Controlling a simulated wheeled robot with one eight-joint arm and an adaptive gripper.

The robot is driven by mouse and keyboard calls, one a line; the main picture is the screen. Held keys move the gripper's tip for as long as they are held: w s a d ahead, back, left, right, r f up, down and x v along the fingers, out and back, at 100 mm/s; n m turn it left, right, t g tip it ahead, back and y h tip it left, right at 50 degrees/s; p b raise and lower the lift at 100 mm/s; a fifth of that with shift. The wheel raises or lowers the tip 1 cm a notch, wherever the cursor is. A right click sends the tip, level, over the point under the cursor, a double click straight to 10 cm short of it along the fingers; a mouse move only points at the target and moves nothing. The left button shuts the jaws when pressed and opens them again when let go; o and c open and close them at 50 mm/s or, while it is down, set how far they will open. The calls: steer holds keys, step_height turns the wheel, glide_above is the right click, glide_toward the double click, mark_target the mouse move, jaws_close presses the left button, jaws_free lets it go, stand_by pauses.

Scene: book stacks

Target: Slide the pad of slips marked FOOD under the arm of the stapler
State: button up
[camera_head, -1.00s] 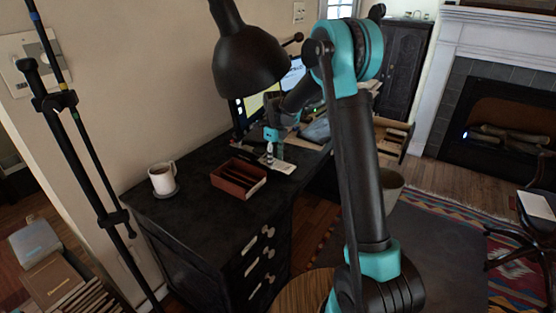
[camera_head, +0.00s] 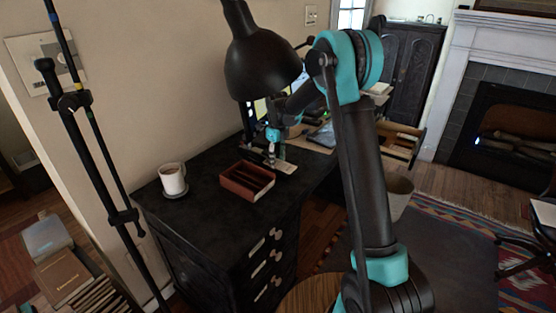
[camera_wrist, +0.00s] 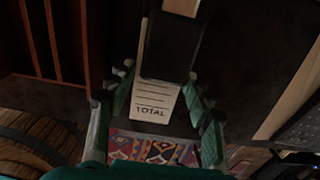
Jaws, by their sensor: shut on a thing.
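The pad of slips (camera_wrist: 152,101) is pale, with ruled lines and the word TOTAL showing at its near end in the wrist view. The word FOOD is not visible. A black block-like thing, probably the stapler's arm (camera_wrist: 170,48), covers the pad's middle; a pale patch shows beyond it. How far the pad lies under it, I cannot tell. My gripper (camera_wrist: 160,106) has its green-padded fingers on both sides of the pad, shut on it. In the head view my gripper (camera_head: 273,156) is low over the desk beside white paper (camera_head: 285,167); the stapler cannot be made out.
A red-brown divided tray (camera_head: 246,191) stands close to the left of my gripper. A white mug (camera_head: 172,179) is farther left on the dark desk (camera_head: 205,215). A black lamp (camera_head: 262,65) hangs above. Patterned rug (camera_wrist: 155,149) shows past the desk edge in the wrist view.

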stand_by(0.3)
steer(key=o, duration=0.9)
